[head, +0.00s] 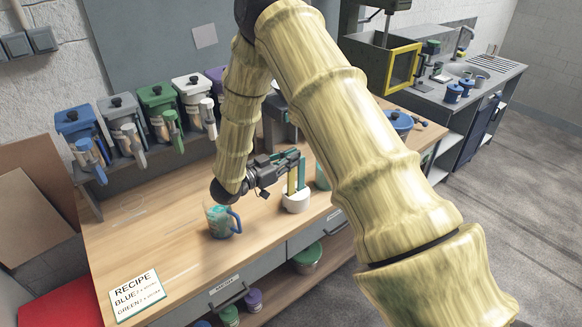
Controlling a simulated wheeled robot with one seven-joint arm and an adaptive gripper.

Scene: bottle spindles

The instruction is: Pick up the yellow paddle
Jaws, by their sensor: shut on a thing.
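The yellow paddle (291,183) is a thin upright strip in a white cup (296,202) on the wooden workbench (170,240). Its lower end is hidden in the cup. A teal paddle (302,170) stands beside it in the same cup. My gripper (289,164) reaches in from the left above the cup's rim. Its jaws are shut on the upper part of the yellow paddle. The paddle's exact contact with the fingers is small and partly hidden.
A teal-patterned mug (219,222) with a blue handle stands left of the cup. A recipe card (137,295) lies at the front left. Several lidded dispensers (157,105) line the back shelf. The bench's front middle is clear. My arm covers much of the right side.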

